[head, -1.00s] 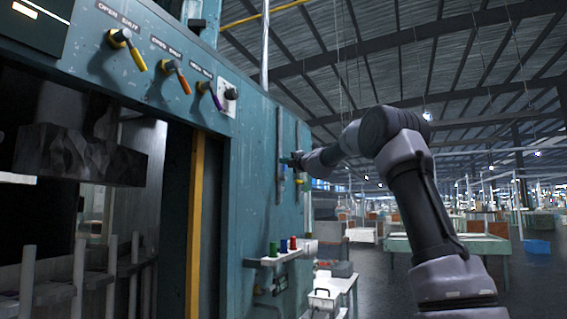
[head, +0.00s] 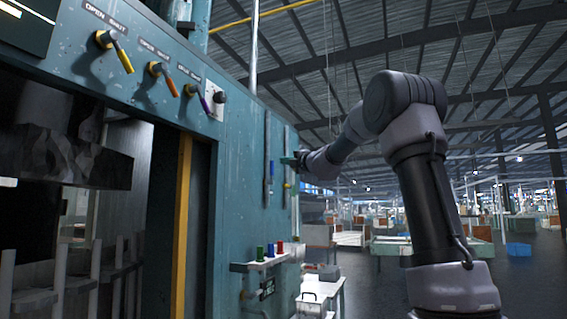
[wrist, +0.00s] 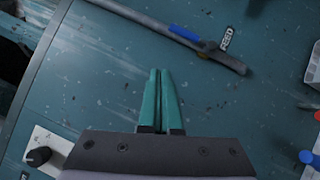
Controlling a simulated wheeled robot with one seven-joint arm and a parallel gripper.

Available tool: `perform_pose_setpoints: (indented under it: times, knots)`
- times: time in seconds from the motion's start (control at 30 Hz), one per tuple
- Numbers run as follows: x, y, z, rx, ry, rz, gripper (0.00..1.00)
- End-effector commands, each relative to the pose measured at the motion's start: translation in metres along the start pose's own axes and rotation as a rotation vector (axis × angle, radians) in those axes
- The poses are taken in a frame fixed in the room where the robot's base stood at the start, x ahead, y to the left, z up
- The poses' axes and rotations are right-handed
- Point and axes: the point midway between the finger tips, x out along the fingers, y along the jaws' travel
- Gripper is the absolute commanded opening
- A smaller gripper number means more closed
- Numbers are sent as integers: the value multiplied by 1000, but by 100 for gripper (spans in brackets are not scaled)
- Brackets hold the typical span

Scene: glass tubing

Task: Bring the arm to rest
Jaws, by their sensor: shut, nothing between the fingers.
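My gripper (wrist: 160,76) shows in the wrist view with its two green fingers side by side and closed, with nothing between them. It is in front of the teal machine panel (wrist: 95,75); I cannot tell how far off. In the head view my gripper (head: 290,161) is small, at the end of my bent arm, beside the panel's right part, near two upright rails with blue and yellow parts. The arm itself rises at the right of the head view.
The teal machine (head: 235,190) fills the left, with yellow, orange and purple levers (head: 122,55) and a dark knob (head: 219,97). A rail labelled FEED (wrist: 180,31) crosses the wrist view. Open floor lies right.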

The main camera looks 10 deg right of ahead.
Motion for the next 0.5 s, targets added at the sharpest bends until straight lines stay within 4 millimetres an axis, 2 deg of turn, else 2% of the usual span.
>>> perform_pose_setpoints:
  times: [0.37, 0.47, 0.5]
  knots:
    - [0, 1, -1, -6, 2, 0, 0]
    - [-7, 5, -14, -98, 31, -10, 0]
    - [-14, 7, -25, -178, 58, -19, 0]
